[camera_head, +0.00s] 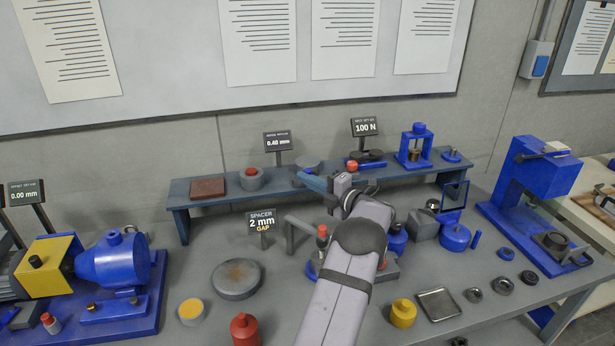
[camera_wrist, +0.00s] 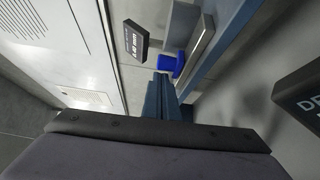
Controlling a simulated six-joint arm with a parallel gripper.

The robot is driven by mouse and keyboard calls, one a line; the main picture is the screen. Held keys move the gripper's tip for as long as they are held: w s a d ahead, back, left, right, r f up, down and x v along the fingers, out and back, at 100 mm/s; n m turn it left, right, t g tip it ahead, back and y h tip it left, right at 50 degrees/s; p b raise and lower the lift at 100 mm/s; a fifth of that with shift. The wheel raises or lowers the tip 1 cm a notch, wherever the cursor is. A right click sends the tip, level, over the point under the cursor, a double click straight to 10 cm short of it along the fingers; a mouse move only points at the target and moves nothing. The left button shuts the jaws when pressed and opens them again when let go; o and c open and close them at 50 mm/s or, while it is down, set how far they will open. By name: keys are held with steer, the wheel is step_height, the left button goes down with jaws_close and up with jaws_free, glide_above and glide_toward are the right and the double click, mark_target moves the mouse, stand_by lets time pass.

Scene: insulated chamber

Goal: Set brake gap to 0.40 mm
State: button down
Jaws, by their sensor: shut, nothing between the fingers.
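A small dark sign reading 0.40 mm (camera_head: 278,142) stands behind the raised shelf; its small upper line is too blurred to read. A sign also shows tilted in the wrist view (camera_wrist: 135,40). A grey round part (camera_head: 307,166) sits on the shelf right of the sign, and a grey ring with a red knob (camera_head: 252,179) sits left of it. A blue part (camera_wrist: 171,63) shows beyond the fingertips; contact cannot be told.
The raised shelf (camera_head: 200,209) also carries a brown plate (camera_head: 208,188) and a blue press (camera_head: 414,146). Below stand a spacer sign (camera_head: 262,222), a grey disc (camera_head: 237,278) and a blue motor (camera_head: 112,265). A larger blue press (camera_head: 535,180) stands at right.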

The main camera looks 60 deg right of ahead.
steer(key=shift+s+d+f+b, duration=0.1)
steer(key=shift+s+d+b, duration=0.05)
steer(key=shift+d+b, duration=0.15)
steer(key=shift+s+d+b, duration=0.2)
steer(key=shift+d+b, duration=0.1)
steer(key=shift+b, duration=0.5)
steer(key=shift+w+a, duration=0.1)
steer(key=shift+a, duration=0.1)
